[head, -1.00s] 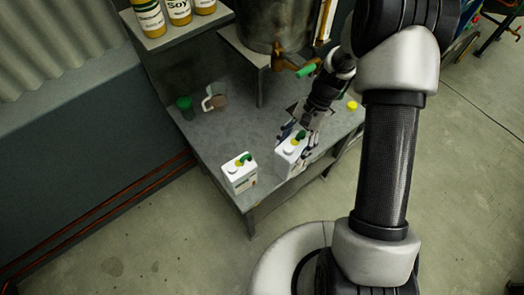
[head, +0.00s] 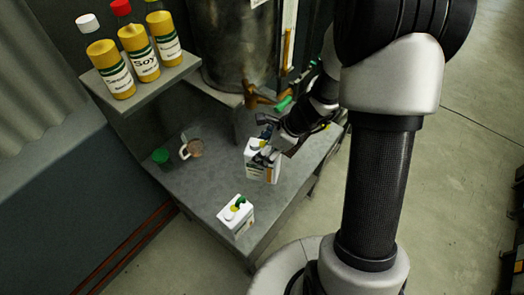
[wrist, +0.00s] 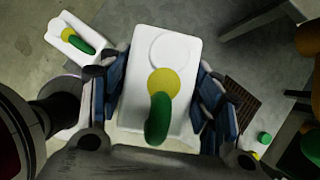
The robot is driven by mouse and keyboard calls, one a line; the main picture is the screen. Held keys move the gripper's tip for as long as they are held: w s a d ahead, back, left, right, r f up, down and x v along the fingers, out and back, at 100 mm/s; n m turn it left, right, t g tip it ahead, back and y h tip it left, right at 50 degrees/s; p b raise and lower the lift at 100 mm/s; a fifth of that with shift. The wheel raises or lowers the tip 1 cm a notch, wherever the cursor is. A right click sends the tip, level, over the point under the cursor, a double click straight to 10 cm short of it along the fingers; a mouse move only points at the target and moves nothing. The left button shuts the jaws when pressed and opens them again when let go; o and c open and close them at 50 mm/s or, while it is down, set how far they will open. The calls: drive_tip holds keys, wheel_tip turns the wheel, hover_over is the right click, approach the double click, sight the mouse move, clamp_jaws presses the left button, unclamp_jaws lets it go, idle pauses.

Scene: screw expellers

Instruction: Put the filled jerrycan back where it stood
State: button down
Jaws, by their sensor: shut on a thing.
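My gripper (head: 268,152) is shut on a white jerrycan (head: 258,172) with a printed label, over the grey metal table (head: 200,192). In the wrist view the fingers grip both sides of this jerrycan (wrist: 178,60). Its top faces the camera, with a yellow disc and a green handle-like part. It looks upright; whether its base touches the table I cannot tell. A second white jerrycan (head: 236,216) with a green and yellow top stands near the table's front corner. It also shows in the wrist view (wrist: 68,31), at upper left, apart from the held one.
A green container (head: 160,156) and a mug (head: 193,149) stand on the table's left. Behind are a metal vessel with a green-handled tap (head: 284,103) and a shelf (head: 150,84) with yellow bottles. The tabletop between mug and jerrycans is clear.

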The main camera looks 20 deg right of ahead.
sight(263, 173)
wheel_tip(263, 173, down, 14)
drive_tip(key=b, duration=0.6)
drive_tip(key=shift+w+r, duration=0.1)
drive_tip(key=shift+f, duration=0.25)
drive_tip(key=c, duration=0.5)
unclamp_jaws()
drive_tip(key=shift+r, duration=0.15)
